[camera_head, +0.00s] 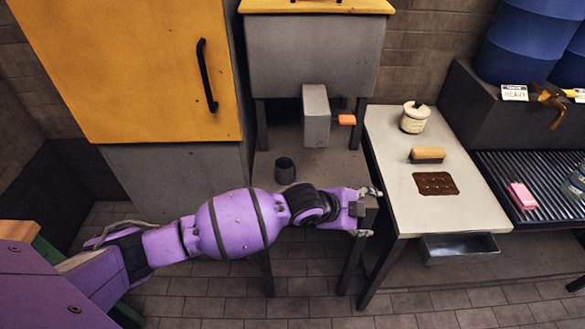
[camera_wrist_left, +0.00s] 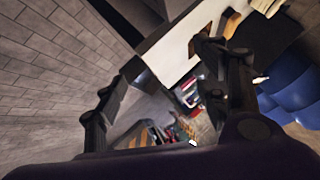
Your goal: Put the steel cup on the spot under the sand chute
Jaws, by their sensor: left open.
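The steel cup (camera_head: 285,170) is a small dark grey cup standing upright on the grey shelf (camera_head: 325,170) beneath the hopper. The sand chute (camera_head: 316,115) is a grey box-shaped spout under the hopper, to the right of and behind the cup. No separate marking for the spot under it can be made out. My left gripper (camera_head: 371,212) is open and empty, to the right of the cup near the side table's left edge. Its spread fingers also show in the left wrist view (camera_wrist_left: 168,62). My right gripper is not in view.
A grey hopper (camera_head: 312,55) stands above the shelf, with an orange handle (camera_head: 346,120) beside the chute. A pale side table (camera_head: 390,150) holds a jar (camera_head: 414,118), a brush (camera_head: 427,155) and a brown patch (camera_head: 436,183). A yellow cabinet (camera_head: 140,70) stands left.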

